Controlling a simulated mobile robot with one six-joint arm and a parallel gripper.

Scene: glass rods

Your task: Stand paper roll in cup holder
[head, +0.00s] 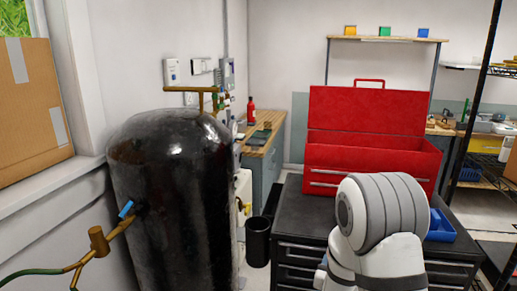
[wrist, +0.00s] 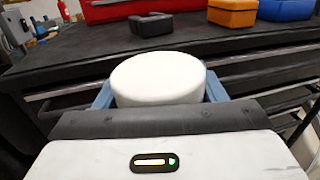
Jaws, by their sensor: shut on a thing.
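The paper roll (wrist: 158,80) is white and round, seen end-on in the wrist view. My gripper (wrist: 158,92) is shut on it, with a blue-grey finger against each side. The roll's lower part is hidden behind the gripper body. In the head view my own arm hides the gripper and the roll. The cup holder (head: 257,243) looks like a black open-topped cylinder at the left side of the dark tool cabinet (head: 290,222). I cannot see inside it. The cup holder cannot be made out in the wrist view.
A red toolbox (head: 365,115) with its lid raised stands on the cabinet, with a blue bin (head: 440,226) at right. A large black tank (head: 172,190) stands left of the cup holder. In the wrist view, a black object (wrist: 151,25) and orange box (wrist: 232,12) lie on the cabinet top.

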